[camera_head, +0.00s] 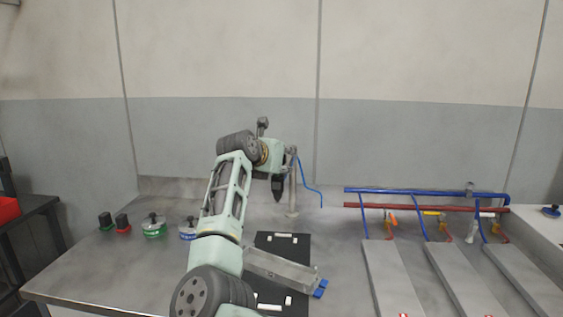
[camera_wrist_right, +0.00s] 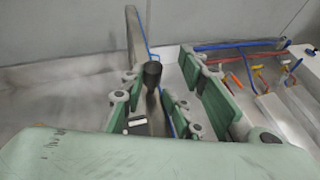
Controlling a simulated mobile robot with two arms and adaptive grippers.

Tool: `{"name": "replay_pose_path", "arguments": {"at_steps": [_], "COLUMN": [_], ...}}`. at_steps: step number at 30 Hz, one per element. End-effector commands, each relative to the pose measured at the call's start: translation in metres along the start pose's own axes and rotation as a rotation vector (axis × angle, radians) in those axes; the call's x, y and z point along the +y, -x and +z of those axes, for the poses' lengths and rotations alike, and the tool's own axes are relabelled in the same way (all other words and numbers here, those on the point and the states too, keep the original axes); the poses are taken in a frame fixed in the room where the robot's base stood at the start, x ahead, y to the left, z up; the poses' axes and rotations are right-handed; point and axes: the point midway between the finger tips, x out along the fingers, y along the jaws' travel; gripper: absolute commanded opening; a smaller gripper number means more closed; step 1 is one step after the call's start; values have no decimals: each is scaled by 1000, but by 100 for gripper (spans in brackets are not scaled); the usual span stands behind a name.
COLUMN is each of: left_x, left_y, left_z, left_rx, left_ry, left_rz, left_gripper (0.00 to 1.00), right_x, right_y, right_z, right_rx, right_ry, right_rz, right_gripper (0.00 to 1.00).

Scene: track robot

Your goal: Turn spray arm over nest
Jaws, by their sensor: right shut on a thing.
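The spray arm has a slim grey post (camera_head: 293,190) standing at the back of the bench, with a thin blue hose (camera_head: 308,178) beside it. My right gripper (camera_head: 280,172) is up at the post, above the bench. In the right wrist view, my right gripper's green-padded fingers (camera_wrist_right: 162,98) are on both sides of a dark cylinder (camera_wrist_right: 152,72) of the spray arm. The post (camera_wrist_right: 135,38) rises behind them. The nest appears to be the dark mat (camera_head: 297,252) with white blocks and a grey metal bar (camera_head: 282,268); my arm partly covers it. My left gripper is not in view.
Blue and red pipes (camera_head: 425,192) with valves run along the right back, above sloping grey panels (camera_head: 395,277). Black, red, green (camera_head: 153,229) and blue-labelled lidded items stand at the left. The bench front left is clear.

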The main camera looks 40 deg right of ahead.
Motion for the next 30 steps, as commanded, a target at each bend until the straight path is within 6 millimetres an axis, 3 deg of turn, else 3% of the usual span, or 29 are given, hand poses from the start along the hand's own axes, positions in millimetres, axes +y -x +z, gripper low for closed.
{"name": "replay_pose_path", "arguments": {"at_steps": [1, 8, 9, 21, 26, 30], "left_x": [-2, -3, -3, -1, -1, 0], "left_y": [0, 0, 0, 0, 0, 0], "left_z": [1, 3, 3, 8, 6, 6], "left_rx": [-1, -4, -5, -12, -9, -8], "left_ry": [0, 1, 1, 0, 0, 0], "left_rz": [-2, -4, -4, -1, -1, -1], "left_gripper": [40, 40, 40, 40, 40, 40], "right_x": [-10, -10, -10, -8, -6, -4], "right_y": [-4, -4, -4, 1, 25, 57], "right_z": [3, 3, 3, 2, 1, 2], "right_rx": [-3, -3, -3, -2, -3, -4], "right_ry": [-9, -9, -8, -3, -4, -5], "right_rz": [-21, -21, -21, -17, -14, -12], "right_gripper": [0, 0, 32, 32, 32, 32]}}
